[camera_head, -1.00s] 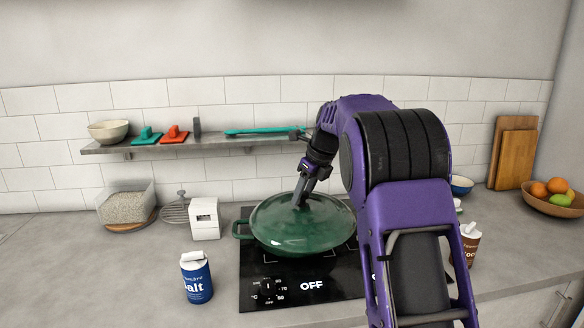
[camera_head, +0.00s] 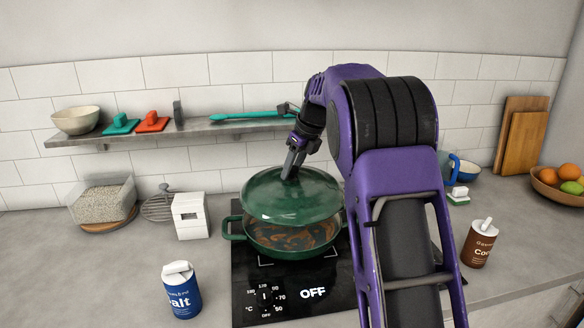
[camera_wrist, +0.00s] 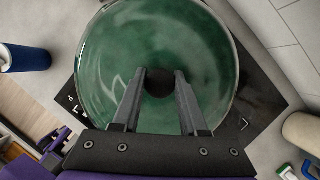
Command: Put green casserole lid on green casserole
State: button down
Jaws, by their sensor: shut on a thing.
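The green casserole lid (camera_head: 288,200) is held in my gripper (camera_head: 291,172) by its knob, which shows dark between the fingers in the wrist view. In the wrist view the lid (camera_wrist: 110,60) fills the middle, with my gripper (camera_wrist: 158,86) shut on its knob. The green casserole (camera_head: 272,250) stands on the black cooktop and has brownish contents. The lid is above the casserole and set toward its back, so the front of the opening shows. The lid hides the back of the rim. The casserole is hidden in the wrist view.
The cooktop (camera_head: 262,306) reads OFF. A blue salt can (camera_head: 182,292) stands at the front left, a white box (camera_head: 190,217) left of the casserole, and a brown cocoa can (camera_head: 478,245) to the right. A wall shelf (camera_head: 150,136) with several items runs behind.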

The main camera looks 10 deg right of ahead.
aim_at(295, 180)
jog(key=shift+r, duration=0.2)
jog(key=shift+f+b, duration=0.95)
jog(key=shift+f, duration=2.2)
jog(key=shift+r+p, duration=0.1)
jog(key=shift+p, duration=0.35)
jog(key=shift+p, duration=0.3)
jog(key=shift+f, duration=1)
dwell(0.8)
jog(key=shift+c, duration=1.8)
grip_release()
jog(key=shift+o, duration=0.6)
jog(key=shift+s+f, duration=0.1)
jog(key=shift+f, duration=0.15)
jog(key=shift+o, duration=1)
jog(key=shift+r, duration=0.1)
